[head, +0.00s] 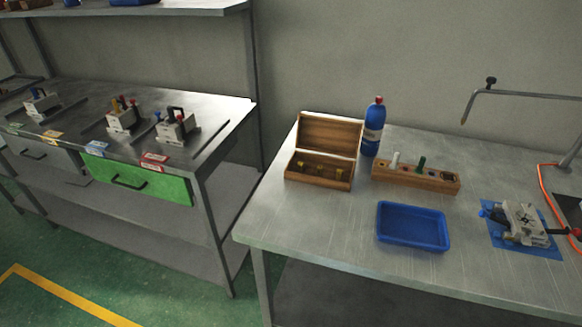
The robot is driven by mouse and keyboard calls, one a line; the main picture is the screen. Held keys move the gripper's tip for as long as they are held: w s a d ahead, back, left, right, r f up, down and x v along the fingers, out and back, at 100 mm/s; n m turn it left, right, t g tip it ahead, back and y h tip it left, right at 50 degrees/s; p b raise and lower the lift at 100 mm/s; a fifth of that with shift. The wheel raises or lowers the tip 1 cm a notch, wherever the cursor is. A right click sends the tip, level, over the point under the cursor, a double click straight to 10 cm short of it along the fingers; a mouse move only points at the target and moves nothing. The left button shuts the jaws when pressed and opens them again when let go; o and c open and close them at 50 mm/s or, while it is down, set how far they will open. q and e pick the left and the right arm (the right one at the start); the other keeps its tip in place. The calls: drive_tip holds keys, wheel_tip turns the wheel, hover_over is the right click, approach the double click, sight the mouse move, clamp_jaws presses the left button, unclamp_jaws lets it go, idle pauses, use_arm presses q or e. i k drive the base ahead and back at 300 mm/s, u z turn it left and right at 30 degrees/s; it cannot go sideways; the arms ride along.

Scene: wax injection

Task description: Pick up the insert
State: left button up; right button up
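I cannot tell for certain which piece is the insert. An open wooden box (318,181), its lid raised, stands on the right metal table and holds a few small yellowish pieces (341,173). To its right, a wooden block (415,179) holds a white peg (394,161), a green peg (421,164) and a dark piece (446,172). A metal mold (524,222) with a blue knob and a black handle sits on a blue mat (548,249) at the right. Neither of my grippers is in view.
An empty blue tray (413,246) lies near the table's front edge. A blue bottle (373,128) stands behind the wooden block. A metal arm (530,95) overhangs the back right. The table's left front is clear.

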sight(301, 166)
drive_tip(key=u, duration=1.95)
drive_tip(key=i, duration=1)
drive_tip(key=z, duration=3.45)
